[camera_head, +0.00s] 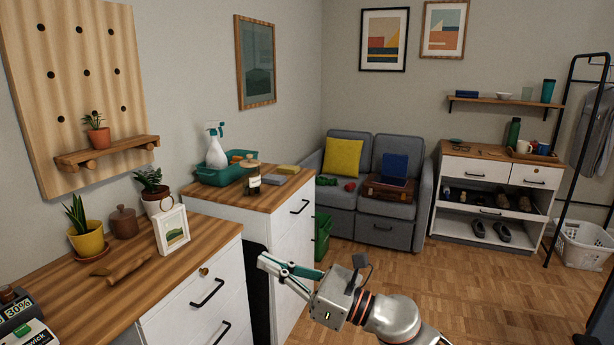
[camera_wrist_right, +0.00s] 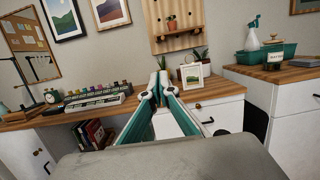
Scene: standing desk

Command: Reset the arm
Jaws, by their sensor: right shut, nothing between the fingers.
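My right gripper (camera_head: 272,263) is shut and empty. In the head view its arm comes in from the bottom right, and the gripper points left in front of the white drawer cabinets. In the right wrist view the gripper's fingertips (camera_wrist_right: 158,84) meet in the middle, with the wooden desk top (camera_wrist_right: 215,92) behind them. The fingers appear apart from the desk and cabinets. My left gripper does not show in either view.
A white cabinet (camera_head: 190,307) holds plants and a picture frame (camera_head: 171,229). Beyond it stand a second cabinet (camera_head: 291,235) and a green bin (camera_head: 322,235). A grey sofa (camera_head: 386,208) is at the back.

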